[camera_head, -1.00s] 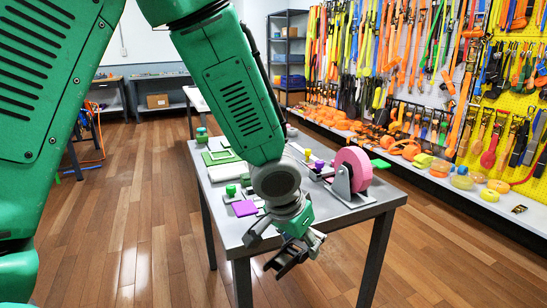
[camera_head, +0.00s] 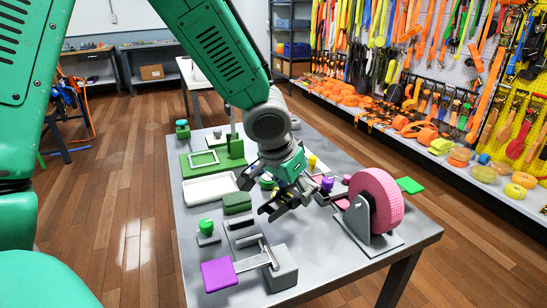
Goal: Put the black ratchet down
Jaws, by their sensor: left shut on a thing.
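My left gripper (camera_head: 284,200) hangs over the middle of the grey table (camera_head: 335,262), to the left of the pink wheel. It is shut on the black ratchet (camera_head: 271,210), a small dark piece at the fingertips. The dark jaws and the ratchet blend together, so its outline is hard to make out. I cannot tell whether the ratchet touches the table. My right gripper is not in view.
A pink wheel (camera_head: 376,198) on a grey stand is at the right. A purple plate (camera_head: 218,274) on a lever, a green knob (camera_head: 206,226) and a white tray (camera_head: 210,188) are at the left. The table's front right is bare. A strap wall (camera_head: 440,70) stands behind.

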